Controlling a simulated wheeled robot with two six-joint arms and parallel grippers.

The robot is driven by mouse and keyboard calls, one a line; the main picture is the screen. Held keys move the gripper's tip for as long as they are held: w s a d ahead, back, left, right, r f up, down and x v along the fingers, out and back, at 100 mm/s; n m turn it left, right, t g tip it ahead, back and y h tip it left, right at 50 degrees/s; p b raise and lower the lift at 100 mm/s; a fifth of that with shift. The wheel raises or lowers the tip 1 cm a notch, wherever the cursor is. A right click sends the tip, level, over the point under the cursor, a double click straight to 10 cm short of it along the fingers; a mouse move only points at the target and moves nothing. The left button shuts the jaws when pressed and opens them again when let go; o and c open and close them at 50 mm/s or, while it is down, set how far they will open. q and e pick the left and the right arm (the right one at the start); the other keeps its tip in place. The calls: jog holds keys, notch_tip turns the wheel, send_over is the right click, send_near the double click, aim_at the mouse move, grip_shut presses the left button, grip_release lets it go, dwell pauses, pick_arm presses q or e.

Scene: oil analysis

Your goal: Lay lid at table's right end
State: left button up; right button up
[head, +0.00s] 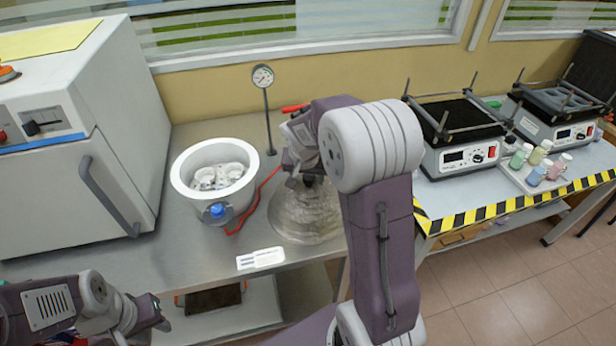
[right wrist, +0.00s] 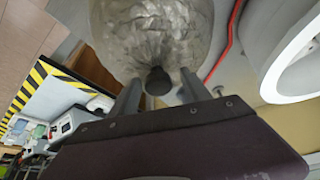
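The lid (head: 306,214) is a clear, greyish dome with a dark knob (right wrist: 158,81). It appears to sit knob up on the right end of the steel table (head: 150,262), close to the front edge. My right gripper (head: 304,182) is above it, partly hidden by my arm. In the right wrist view its two fingers (right wrist: 160,88) stand on either side of the knob, with a visible gap at each side. The white pot (head: 182,186), open at the top with white pieces inside, stands left of the lid. My left gripper (head: 150,312) is low at left, its fingers unclear.
A red hose (head: 258,197) runs between pot and lid. A gauge on a stand (head: 266,100) rises behind. A white label (head: 260,258) lies at the front edge. A white oven (head: 75,130) fills the left. Beyond a gap, another table holds hotplates (head: 465,150) and small bottles.

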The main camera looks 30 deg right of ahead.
jog(key=shift+r+p, duration=0.3)
jog(key=shift+r, duration=0.05)
jog(key=p+v, duration=0.1)
jog(key=v, duration=1.1)
jog(key=s+a+f+n+g+y, duration=0.1)
jog(key=s+a+f+n, duration=0.2)
jog(key=s+f, duration=0.4)
jog(key=s+a+f+n+g+y, duration=0.1)
jog(key=s+a+f+n, duration=0.3)
jog(key=s+f, duration=0.3)
jog(key=shift+s+a+f+y, duration=0.4)
jog(key=shift+a+f, duration=0.35)
jog(key=shift+f, duration=0.1)
